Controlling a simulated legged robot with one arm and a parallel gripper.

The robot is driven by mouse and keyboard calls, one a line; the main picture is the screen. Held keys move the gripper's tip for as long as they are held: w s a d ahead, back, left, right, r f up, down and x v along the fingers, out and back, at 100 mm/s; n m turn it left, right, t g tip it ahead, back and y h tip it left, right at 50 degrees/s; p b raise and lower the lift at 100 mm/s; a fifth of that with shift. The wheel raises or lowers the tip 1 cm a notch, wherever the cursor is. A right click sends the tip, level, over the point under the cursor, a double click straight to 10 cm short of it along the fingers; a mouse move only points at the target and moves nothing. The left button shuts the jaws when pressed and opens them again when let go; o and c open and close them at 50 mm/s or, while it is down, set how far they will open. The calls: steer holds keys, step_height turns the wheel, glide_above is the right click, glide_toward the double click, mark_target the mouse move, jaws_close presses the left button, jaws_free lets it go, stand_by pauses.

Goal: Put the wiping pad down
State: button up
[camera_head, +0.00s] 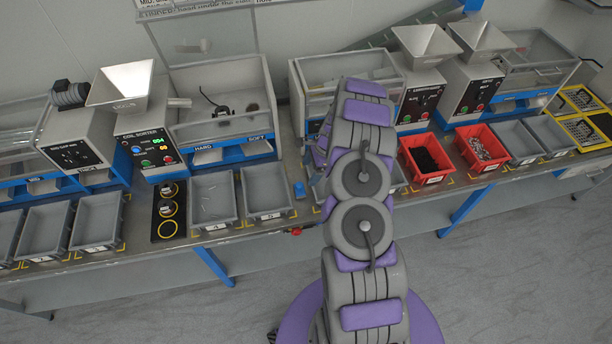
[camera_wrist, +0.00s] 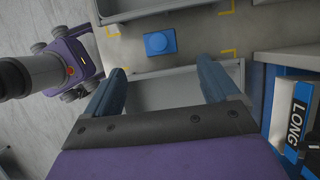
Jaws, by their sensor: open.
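The wiping pad looks like a small blue block with a raised round knob (camera_wrist: 160,43) in the wrist view. It lies on the bench top (camera_wrist: 205,35) between two grey trays. In the head view the blue pad (camera_head: 299,190) is left of my arm, right of a grey tray. My gripper (camera_wrist: 160,66) is open, its two blue fingers wide apart with nothing held between them. The pad is beyond the fingertips, apart from them. In the head view my arm hides the gripper.
One grey tray (camera_wrist: 160,88) lies beneath the fingers in the wrist view; another (camera_head: 267,213) is beside the pad. Yellow corner marks surround bench spots. Red bins (camera_head: 427,177) stand right of my arm. A machine labelled LONG (camera_wrist: 293,118) is close on the wrist view's right.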

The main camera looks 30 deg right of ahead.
steer(key=shift+d+r, duration=0.1)
steer(key=shift+r, duration=0.3)
steer(key=s+a+r+n+g, duration=0.1)
steer(key=s+a+r+n, duration=0.25)
steer(key=a+r, duration=0.35)
steer(key=s+a+r+n, duration=0.3)
steer(key=a+r+n, duration=0.1)
steer(key=r, duration=0.6)
steer(key=s+a+r+n+g, duration=0.1)
steer(key=s+a+r+n, duration=0.2)
steer(key=a+r, duration=0.4)
steer(key=s+a+r+n+h, duration=0.25)
steer(key=s+r+n, duration=0.35)
steer(key=s+r, duration=0.5)
steer(key=s+r+n+g+h, duration=0.1)
steer(key=s+n, duration=0.3)
steer(key=s, duration=1.4)
steer(key=shift+s+n+h, duration=0.15)
steer(key=shift+n+h, duration=0.2)
